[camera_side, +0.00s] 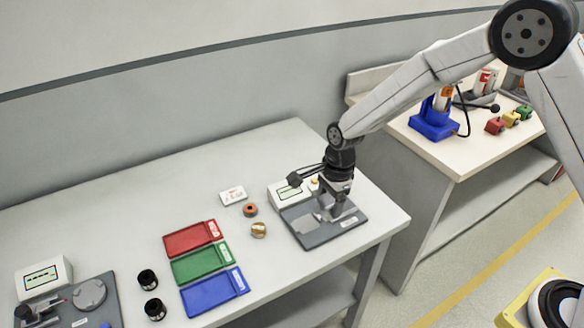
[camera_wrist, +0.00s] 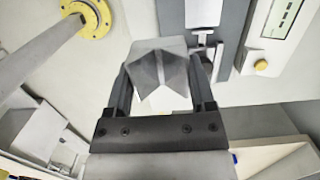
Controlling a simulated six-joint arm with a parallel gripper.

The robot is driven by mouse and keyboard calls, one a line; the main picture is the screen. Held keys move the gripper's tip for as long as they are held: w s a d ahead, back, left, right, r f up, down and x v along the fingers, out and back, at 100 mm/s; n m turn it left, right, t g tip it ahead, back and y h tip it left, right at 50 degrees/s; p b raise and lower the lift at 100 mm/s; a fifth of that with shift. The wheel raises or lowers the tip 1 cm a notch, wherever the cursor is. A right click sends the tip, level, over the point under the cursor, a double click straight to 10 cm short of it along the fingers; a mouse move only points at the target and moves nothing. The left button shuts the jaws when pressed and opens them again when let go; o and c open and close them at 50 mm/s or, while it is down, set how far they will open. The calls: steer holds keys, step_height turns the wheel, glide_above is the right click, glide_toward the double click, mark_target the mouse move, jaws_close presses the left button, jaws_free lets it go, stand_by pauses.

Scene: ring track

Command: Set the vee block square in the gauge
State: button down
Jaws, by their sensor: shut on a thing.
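The vee block (camera_wrist: 160,68) is a grey metal piece with angled faces, held between the two fingers of my gripper (camera_wrist: 160,80) in the wrist view. In the side view my gripper (camera_side: 328,205) points down over the dark base plate of the gauge (camera_side: 318,240), at the table's right end. The gauge has a white display box (camera_side: 283,196) behind the plate, partly covered by my wrist. The display box also shows at the upper right of the wrist view (camera_wrist: 270,35). I cannot tell whether the block touches the plate.
Red (camera_side: 190,239), green (camera_side: 200,263) and blue (camera_side: 213,291) trays lie left of the gauge. A copper-coloured ring (camera_side: 250,209), a brass piece (camera_side: 258,230) and a white card (camera_side: 233,195) lie between. Two black cylinders (camera_side: 148,279) and another gauge device (camera_side: 90,295) stand further left.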

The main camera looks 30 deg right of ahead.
glide_above(305, 224)
steer(key=shift+s+d+f, duration=0.15)
steer(key=shift+f, duration=1.35)
steer(key=shift+s+d+f, duration=0.1)
steer(key=shift+f, duration=1.4)
steer(key=shift+f, duration=0.1)
steer(key=shift+w+f, duration=0.2)
steer(key=shift+f, duration=1.5)
steer(key=shift+f, duration=0.1)
jaws_free()
steer(key=shift+f, duration=0.1)
